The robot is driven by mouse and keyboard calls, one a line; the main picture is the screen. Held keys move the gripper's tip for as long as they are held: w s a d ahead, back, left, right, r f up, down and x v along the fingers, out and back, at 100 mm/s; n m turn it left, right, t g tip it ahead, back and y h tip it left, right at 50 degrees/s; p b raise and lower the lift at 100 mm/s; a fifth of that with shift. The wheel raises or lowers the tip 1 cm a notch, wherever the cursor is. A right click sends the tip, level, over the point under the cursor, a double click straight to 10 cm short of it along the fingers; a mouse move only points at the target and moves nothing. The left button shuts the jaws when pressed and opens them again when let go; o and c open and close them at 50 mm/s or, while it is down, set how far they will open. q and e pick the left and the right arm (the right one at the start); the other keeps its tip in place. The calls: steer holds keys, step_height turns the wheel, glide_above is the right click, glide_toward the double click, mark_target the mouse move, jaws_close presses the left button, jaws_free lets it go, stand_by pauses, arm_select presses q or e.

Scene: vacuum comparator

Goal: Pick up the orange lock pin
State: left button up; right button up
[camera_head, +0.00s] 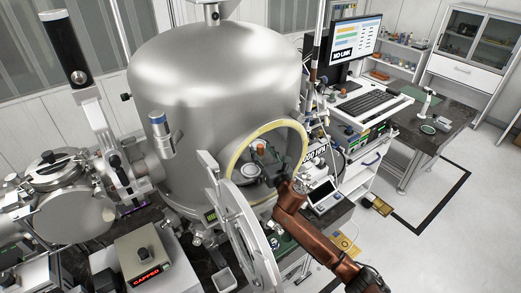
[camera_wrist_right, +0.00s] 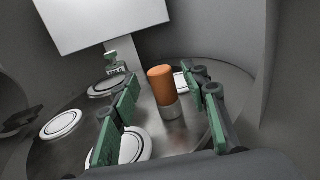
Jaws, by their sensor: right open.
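The orange lock pin (camera_wrist_right: 161,86) stands upright inside the steel chamber, its orange cap above a grey metal base. In the head view, a small orange spot that looks like the pin (camera_head: 261,148) shows through the round opening. My right gripper (camera_wrist_right: 163,95) is open, with its green-padded fingers to the left and right of the pin in the wrist view. Nothing is held, and I see no finger touching the pin. In the head view my right gripper (camera_head: 271,163) is inside the opening and partly hidden. My left gripper is not in view.
The vacuum chamber (camera_head: 200,80) has a round opening with a pale rim (camera_head: 232,155) and a swung-open door (camera_head: 245,235) beside my right arm. White-ringed discs (camera_wrist_right: 62,124) lie on the chamber's metal floor, and a pale panel (camera_wrist_right: 95,20) stands behind the pin.

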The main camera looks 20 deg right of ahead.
steer(key=shift+w, duration=0.7)
steer(key=shift+w+a, duration=0.1)
steer(key=shift+w, duration=0.3)
steer(key=c, duration=0.7)
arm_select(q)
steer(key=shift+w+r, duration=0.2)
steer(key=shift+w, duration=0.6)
arm_select(e)
jaws_close()
